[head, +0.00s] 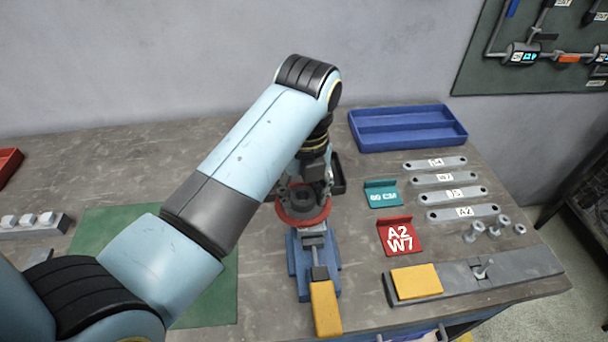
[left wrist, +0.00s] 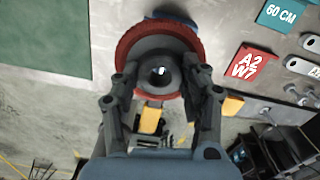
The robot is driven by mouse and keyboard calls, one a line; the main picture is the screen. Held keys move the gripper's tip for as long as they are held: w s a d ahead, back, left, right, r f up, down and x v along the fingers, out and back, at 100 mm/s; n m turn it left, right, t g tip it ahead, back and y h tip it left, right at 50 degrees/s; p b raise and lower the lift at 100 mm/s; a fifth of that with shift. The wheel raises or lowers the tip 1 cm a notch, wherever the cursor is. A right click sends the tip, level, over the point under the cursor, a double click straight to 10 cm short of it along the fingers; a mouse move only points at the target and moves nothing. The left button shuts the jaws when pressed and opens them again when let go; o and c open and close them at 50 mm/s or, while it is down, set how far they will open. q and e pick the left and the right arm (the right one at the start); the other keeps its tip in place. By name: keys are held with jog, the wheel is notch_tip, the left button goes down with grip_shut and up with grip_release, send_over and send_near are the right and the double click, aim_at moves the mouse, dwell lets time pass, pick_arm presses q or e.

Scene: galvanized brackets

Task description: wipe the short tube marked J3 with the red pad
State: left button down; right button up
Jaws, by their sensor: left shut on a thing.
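The red pad (head: 303,217) is a round disc with a grey hub, and its red rim also shows in the left wrist view (left wrist: 130,45). My left gripper (head: 305,188) is shut on the pad's hub, with a finger on each side of it in the left wrist view (left wrist: 162,88). The pad is over the blue vise (head: 299,262), which has a yellow handle toward the front. The pad and gripper hide the vise's top, so I cannot tell whether they touch. I see no tube that I can read as J3. My right gripper is out of view.
Right of the vise are a red sign (head: 400,236) reading A2 W7, a teal sign (head: 382,194), several labelled flat brackets (head: 462,212) and small metal pieces. A blue tray (head: 408,130) stands behind. A grey bar (head: 470,276) with a yellow block lies front right.

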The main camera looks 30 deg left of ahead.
pick_arm(q)
notch_tip(320, 180, down, 3)
jog(key=shift+s+r, duration=0.1)
notch_tip(320, 180, down, 2)
jog(key=shift+f, duration=0.2)
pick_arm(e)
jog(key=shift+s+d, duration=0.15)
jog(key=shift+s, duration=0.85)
pick_arm(q)
jog(key=shift+f, duration=0.25)
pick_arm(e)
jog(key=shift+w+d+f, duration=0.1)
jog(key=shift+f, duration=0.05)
pick_arm(q)
jog(key=shift+f+b, duration=0.4)
jog(key=shift+f, duration=0.35)
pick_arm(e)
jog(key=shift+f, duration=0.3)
pick_arm(q)
jog(key=shift+d, duration=0.1)
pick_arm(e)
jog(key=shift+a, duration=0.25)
